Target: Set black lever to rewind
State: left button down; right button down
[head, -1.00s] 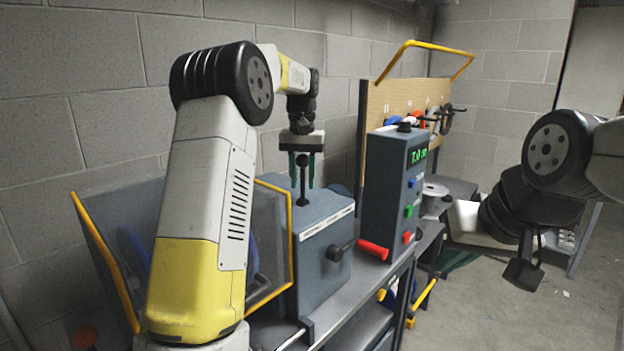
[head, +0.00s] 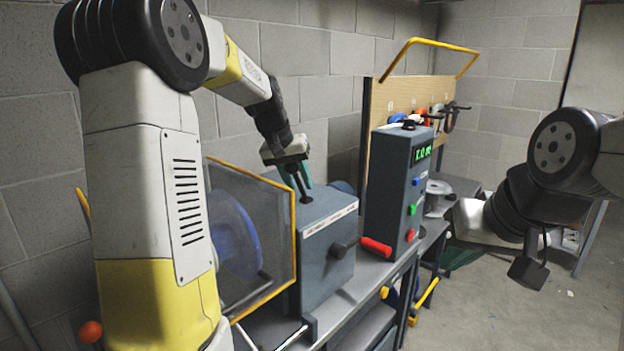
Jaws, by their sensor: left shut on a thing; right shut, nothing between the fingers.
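The black lever (head: 301,188) stands out of a slot on top of a grey box (head: 335,267) and leans to the left, its top toward my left gripper. My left gripper (head: 299,180) is shut on the lever's upper part, with its green-tipped fingers tilted along with it. The fingers hide the lever's top. A white label strip (head: 328,219) runs along the box's top front edge, but its words are too small to read. My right gripper (head: 526,271) is shut and empty, hanging over the floor at the right, far from the lever.
A grey control post (head: 390,190) with a green display and coloured buttons stands right of the box. A black knob (head: 343,249) and a red handle (head: 376,247) stick out near the box front. A clear, yellow-edged guard (head: 293,240) covers a blue reel (head: 235,235) on the left.

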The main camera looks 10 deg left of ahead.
aim_at(287, 171)
pick_arm(q)
jog(key=shift+s+a+f+t+h, duration=0.3)
jog(key=shift+s+t+h, duration=0.1)
jog(key=shift+t, duration=0.3)
jog(key=c, duration=1)
grip_release()
jog(key=shift+r, duration=0.1)
jog(key=v, duration=0.7)
jog(key=shift+s+a+r, duration=0.15)
jog(key=shift+s+r, duration=0.05)
jog(key=shift+r, duration=0.05)
